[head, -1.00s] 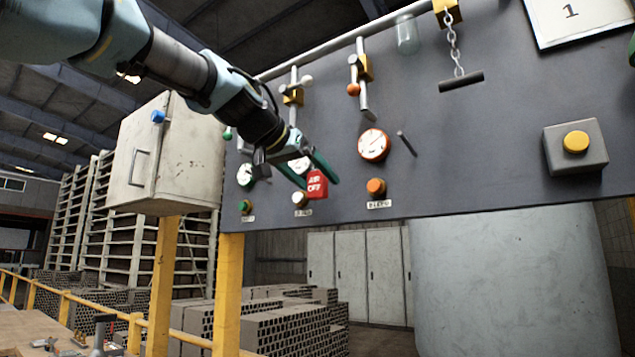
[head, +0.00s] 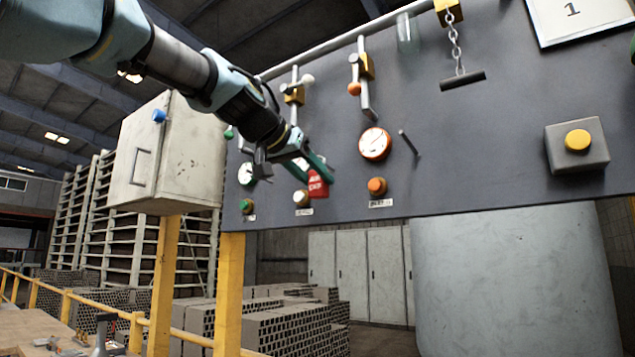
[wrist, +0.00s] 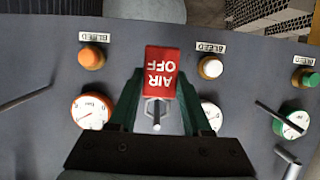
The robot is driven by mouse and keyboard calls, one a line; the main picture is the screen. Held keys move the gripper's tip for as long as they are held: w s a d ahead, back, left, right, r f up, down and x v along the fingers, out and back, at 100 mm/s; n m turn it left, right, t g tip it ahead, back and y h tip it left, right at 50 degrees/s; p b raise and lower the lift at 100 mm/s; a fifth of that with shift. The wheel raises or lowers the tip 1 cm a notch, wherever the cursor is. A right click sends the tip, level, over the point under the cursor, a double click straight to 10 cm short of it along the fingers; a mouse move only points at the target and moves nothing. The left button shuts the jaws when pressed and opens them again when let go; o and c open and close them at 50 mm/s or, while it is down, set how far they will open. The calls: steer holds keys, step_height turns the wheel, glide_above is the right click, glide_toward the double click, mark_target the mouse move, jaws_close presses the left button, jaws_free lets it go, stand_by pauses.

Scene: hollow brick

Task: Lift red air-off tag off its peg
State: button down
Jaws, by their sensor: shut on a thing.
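In the wrist view the tag (wrist: 162,62) appears upside down, between the green fingers of my gripper (wrist: 161,82). The fingers press on its two side edges. A short grey peg (wrist: 156,118) points toward the camera just beyond the tag's edge, with a pale loop around its base. I cannot tell whether the tag is clear of the peg. In the head view my gripper (head: 314,177) partly covers the tag, and the peg is hidden.
The panel (head: 480,150) carries gauges, such as the orange-rimmed one (head: 374,144), and valve levers (head: 362,88). A bare peg (head: 408,143) juts out right of that gauge. A grey cabinet (head: 170,160) stands left of my gripper. A black bar (head: 462,80) hangs on a chain.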

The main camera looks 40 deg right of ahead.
steer(key=shift+r+b, duration=0.1)
steer(key=shift+b, duration=0.2)
steer(key=shift+r, duration=0.1)
steer(key=s+a+b, duration=0.2)
steer(key=a+b, duration=0.2)
steer(key=a, duration=0.4)
steer(key=s+a+b, duration=0.2)
steer(key=a+b, duration=0.3)
steer(key=a, duration=0.4)
steer(key=shift+s+a, duration=0.25)
steer(key=shift+s, duration=0.05)
steer(key=shift+r+p, duration=0.3)
steer(key=shift+r, duration=0.05)
steer(key=shift+d, duration=0.1)
steer(key=w+d+p, duration=0.2)
steer(key=d, duration=0.7)
steer(key=shift+w+d+p, duration=0.25)
steer(key=shift+w+p, duration=0.05)
steer(key=shift+p, duration=0.05)
stand_by(0.5)
